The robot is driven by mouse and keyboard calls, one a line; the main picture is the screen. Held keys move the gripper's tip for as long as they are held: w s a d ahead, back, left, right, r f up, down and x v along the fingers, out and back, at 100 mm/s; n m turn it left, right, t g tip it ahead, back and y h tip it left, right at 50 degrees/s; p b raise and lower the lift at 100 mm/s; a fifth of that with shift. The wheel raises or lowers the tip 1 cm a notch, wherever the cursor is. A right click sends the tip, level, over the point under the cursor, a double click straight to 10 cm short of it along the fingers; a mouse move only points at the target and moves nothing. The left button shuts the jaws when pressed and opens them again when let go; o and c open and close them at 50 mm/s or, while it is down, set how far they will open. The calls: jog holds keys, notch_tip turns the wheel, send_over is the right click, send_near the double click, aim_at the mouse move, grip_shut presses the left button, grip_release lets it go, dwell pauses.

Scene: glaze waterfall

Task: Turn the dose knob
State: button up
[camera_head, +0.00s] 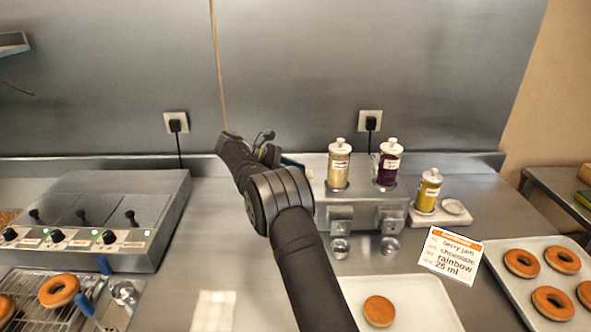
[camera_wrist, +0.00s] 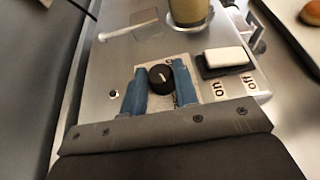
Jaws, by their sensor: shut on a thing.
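The dose knob (camera_wrist: 161,77) is a round black knob with a pale pointer line, set in a light dial plate on a metal panel. In the wrist view my gripper (camera_wrist: 159,88) has its two blue fingers on either side of the knob, shut on it. Few dial marks can be read. In the head view my gripper (camera_head: 268,152) is at the back of the counter, left of the bottle station (camera_head: 362,200); my own arm hides the knob there.
A white rocker switch (camera_wrist: 228,58) marked on and off sits right of the knob. Several bottles, including a purple one (camera_head: 388,164), stand right of my arm. A tray (camera_head: 410,290) holds one donut (camera_head: 379,311).

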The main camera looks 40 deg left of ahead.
jog(key=o, duration=0.9)
jog(key=shift+o, duration=0.2)
jog(key=shift+n+t, duration=0.4)
jog(key=n+y, duration=0.1)
jog(key=n+t+y, duration=0.1)
jog(key=y, duration=0.1)
jog(key=n+t+y, duration=0.1)
jog(key=n, duration=0.1)
jog(key=shift+s+d+y, duration=0.15)
jog(key=shift+d+y, duration=0.15)
jog(key=shift+y, duration=0.1)
jog(key=n+y, duration=0.4)
jog(key=d+n+t+y, duration=0.1)
jog(key=n+y, duration=0.1)
jog(key=y, duration=0.1)
jog(key=v, duration=1.7)
jog(key=w+a+r+m+g+h, duration=0.1)
jog(key=w+r+m+g, duration=0.3)
jog(key=m, duration=1)
jog(key=w+a+r+m+g+h, duration=0.2)
jog(key=w+a+r+m+g, duration=0.2)
jog(key=m, duration=1)
notch_tip(320, 180, up, 4)
jog(key=shift+w+f+g, duration=0.15)
jog(key=shift+w+g, duration=0.45)
jog(key=shift+w, duration=0.4)
